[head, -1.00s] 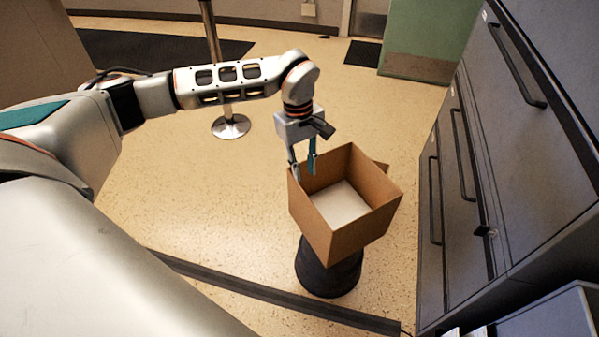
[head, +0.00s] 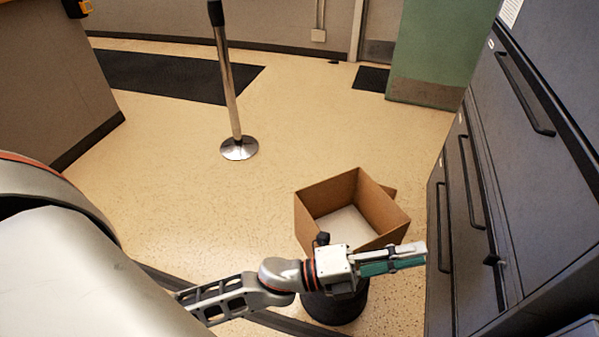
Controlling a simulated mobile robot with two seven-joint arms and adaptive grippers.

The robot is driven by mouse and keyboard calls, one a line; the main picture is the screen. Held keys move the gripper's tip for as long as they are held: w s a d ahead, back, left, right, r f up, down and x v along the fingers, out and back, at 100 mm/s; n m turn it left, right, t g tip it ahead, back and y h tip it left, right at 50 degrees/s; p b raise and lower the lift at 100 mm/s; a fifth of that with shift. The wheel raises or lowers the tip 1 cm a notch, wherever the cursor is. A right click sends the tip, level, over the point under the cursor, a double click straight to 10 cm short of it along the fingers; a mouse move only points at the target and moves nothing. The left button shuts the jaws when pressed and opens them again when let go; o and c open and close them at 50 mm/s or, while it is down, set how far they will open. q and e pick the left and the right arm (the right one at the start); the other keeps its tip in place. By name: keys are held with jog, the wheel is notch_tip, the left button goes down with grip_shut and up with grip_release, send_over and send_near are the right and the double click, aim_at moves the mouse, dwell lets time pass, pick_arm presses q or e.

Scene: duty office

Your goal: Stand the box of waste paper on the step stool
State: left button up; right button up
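The open brown cardboard box (head: 385,208) has a pale, whitish layer inside, at its bottom. It looks upright and appears to rest on the black round step stool (head: 336,308), though my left arm hides the contact. My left gripper (head: 422,255) is in front of the box's near side, pointing right, apart from the box's rim and seemingly empty. Its fingers are seen nearly edge-on, so their opening is unclear. The near wall of the box and the stool's top are mostly hidden behind the gripper and wrist. My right gripper is not in view.
Grey drawer cabinets (head: 530,180) with black handles stand close on the right. A metal post (head: 230,90) with a round base stands behind, to the left. Dark mats (head: 170,75) lie at the back. The floor left of the box is clear.

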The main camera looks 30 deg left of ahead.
pick_arm(q)
jog(key=a+f+n+t+y, duration=0.3)
jog(key=a+f+n+y, duration=0.45)
jog(key=n, duration=0.35)
jog(key=s+a+f+n+g+y, duration=0.2)
jog(key=s+a+f+n+y, duration=0.1)
jog(key=s+a+f+n, duration=0.3)
jog(key=s+a+f+n+g+y, duration=0.3)
jog(key=s+a+f+n, duration=0.2)
jog(key=f, duration=0.6)
jog(key=s+n, duration=0.1)
jog(key=s, duration=0.1)
jog(key=shift+s+a+n, duration=0.4)
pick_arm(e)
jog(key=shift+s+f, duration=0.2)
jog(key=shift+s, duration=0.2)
pick_arm(q)
jog(key=shift+y, duration=0.25)
